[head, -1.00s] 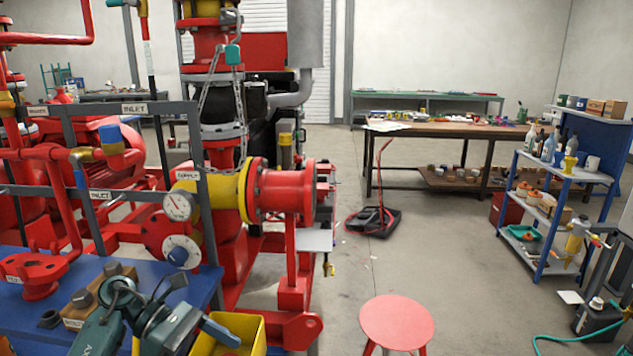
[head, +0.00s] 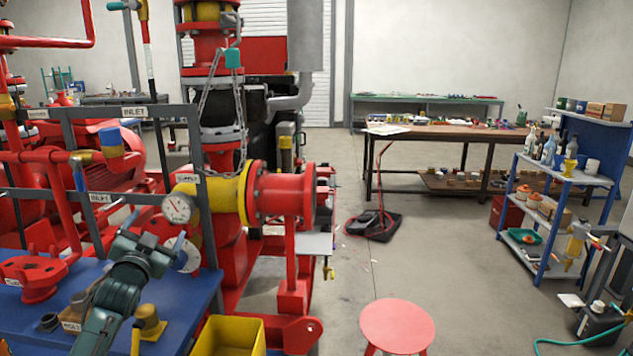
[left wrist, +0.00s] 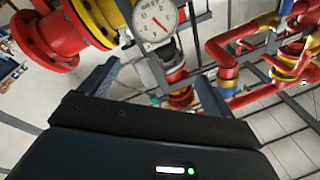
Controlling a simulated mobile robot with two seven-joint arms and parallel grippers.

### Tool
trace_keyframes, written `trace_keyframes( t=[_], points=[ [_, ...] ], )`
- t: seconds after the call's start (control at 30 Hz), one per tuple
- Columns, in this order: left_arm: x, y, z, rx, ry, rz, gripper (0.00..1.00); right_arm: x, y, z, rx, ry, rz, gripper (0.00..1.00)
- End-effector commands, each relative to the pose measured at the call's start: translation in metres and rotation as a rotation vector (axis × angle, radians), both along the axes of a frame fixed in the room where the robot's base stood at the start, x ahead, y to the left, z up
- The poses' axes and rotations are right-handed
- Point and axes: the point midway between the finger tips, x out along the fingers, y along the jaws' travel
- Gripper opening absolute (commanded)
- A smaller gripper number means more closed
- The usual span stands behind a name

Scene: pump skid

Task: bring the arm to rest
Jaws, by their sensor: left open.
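My left arm reaches in from the lower left of the head view, over the blue bench (head: 190,308). My left gripper (head: 168,244) is raised in front of the white dial and below the pressure gauge (head: 178,208). In the left wrist view the two fingers of the gripper (left wrist: 150,80) stand wide apart with nothing between them. The gauge (left wrist: 155,20) shows beyond the fingers there, apart from them. The gripper partly hides the dial. My right gripper is in neither view.
A grey frame (head: 128,196) with red pipes stands behind the gripper. On the bench are a brass fitting (head: 150,322), a wooden block with dark fittings and a red flange (head: 36,275). A yellow bin (head: 228,336) and a red stool (head: 397,325) stand to the right. Open floor lies beyond.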

Motion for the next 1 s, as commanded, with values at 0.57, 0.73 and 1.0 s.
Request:
trace_keyframes(
  t=[0.57, 0.73, 1.0],
  points=[
    [-0.128, -0.092, -0.211, -0.315, 0.441, -0.100, 0.89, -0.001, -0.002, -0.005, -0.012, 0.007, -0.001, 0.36],
    [-0.229, -0.143, -0.272, -0.385, 0.582, -0.161, 0.89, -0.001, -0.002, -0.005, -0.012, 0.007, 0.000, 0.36],
    [-0.364, -0.196, -0.303, -0.510, 0.748, -0.202, 0.89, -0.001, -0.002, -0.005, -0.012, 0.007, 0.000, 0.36]
  ],
)
